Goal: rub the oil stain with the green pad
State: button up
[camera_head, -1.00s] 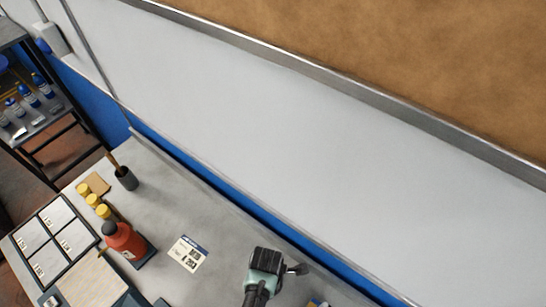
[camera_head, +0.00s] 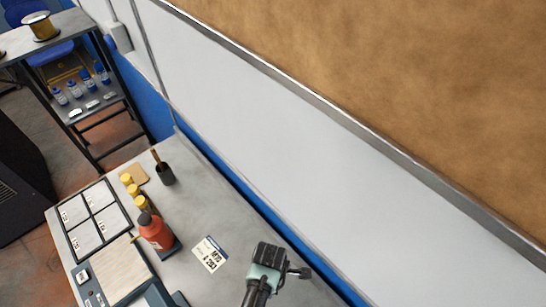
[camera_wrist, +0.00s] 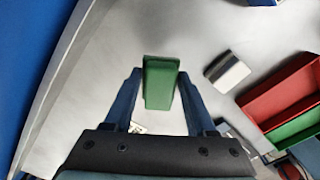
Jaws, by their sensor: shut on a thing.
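The green pad (camera_wrist: 160,82) is in the wrist view, upright in the picture between the two blue fingers of my gripper (camera_wrist: 160,88). My gripper is shut on it. The pale grey bench top (camera_wrist: 110,60) lies beyond the pad; I cannot tell whether the pad touches it. In the head view my wrist (camera_head: 266,262) is over the bench near its wall side, and the pad and fingertips are hidden there. I cannot make out an oil stain in either view.
In the wrist view a white and dark block (camera_wrist: 227,70) and red (camera_wrist: 280,92) and green (camera_wrist: 302,128) bins stand right of the pad. In the head view a printed card (camera_head: 209,254), red bottle (camera_head: 156,232), yellow-capped jars (camera_head: 133,191) and dark cup (camera_head: 165,174) are on the bench.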

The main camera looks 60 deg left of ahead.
jog(key=shift+d+r+p, duration=0.1)
jog(key=shift+r+p, duration=0.55)
jog(key=shift+r, duration=0.45)
jog(key=shift+f, duration=0.1)
